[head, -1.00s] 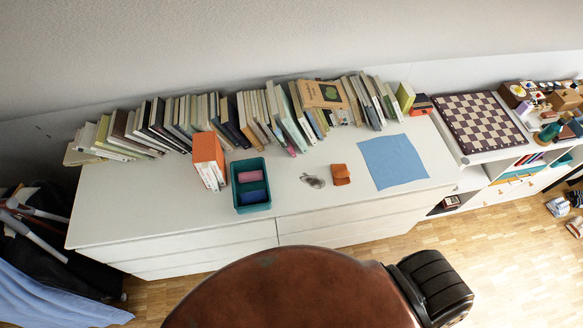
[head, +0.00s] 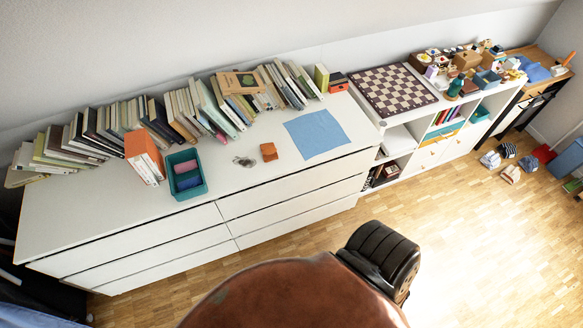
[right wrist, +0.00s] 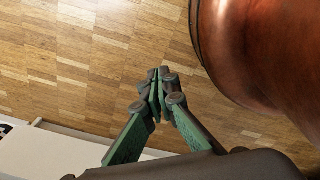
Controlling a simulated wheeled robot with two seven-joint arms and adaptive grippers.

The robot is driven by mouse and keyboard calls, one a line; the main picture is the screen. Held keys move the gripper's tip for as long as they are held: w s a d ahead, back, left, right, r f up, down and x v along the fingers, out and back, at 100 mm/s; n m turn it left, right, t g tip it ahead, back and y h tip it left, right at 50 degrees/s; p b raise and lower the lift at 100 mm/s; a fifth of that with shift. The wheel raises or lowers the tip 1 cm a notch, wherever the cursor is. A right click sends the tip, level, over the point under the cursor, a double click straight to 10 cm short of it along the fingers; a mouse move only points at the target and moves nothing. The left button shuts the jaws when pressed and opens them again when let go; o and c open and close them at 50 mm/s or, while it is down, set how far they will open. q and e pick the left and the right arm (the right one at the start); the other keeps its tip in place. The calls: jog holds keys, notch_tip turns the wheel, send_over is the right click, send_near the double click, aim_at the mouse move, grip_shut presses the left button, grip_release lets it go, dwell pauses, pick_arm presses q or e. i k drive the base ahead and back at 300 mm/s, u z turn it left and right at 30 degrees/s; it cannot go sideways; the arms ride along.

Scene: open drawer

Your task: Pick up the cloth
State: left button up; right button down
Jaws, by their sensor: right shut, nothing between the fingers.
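A flat blue cloth (head: 317,134) lies spread on the right part of the white dresser top (head: 90,215) in the head view. Another piece of blue fabric (head: 540,70) shows on the wooden desk at the far right. My right gripper (right wrist: 158,76) shows in the right wrist view with its green fingers together and nothing between them. It is over the wooden floor, apart from the cloth. The cloth is not in the right wrist view. My left gripper is not in view.
A row of books (head: 150,118) lines the back of the dresser. A teal bin (head: 186,190) with rolled items, an orange-spined book (head: 143,158) and a small orange box (head: 269,152) stand on it. A chessboard (head: 393,88) lies right of it.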

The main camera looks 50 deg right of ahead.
aim_at(268, 151)
jog(key=k, duration=0.35)
jog(key=z, duration=2)
jog(key=i, duration=0.3)
jog(key=u, duration=0.05)
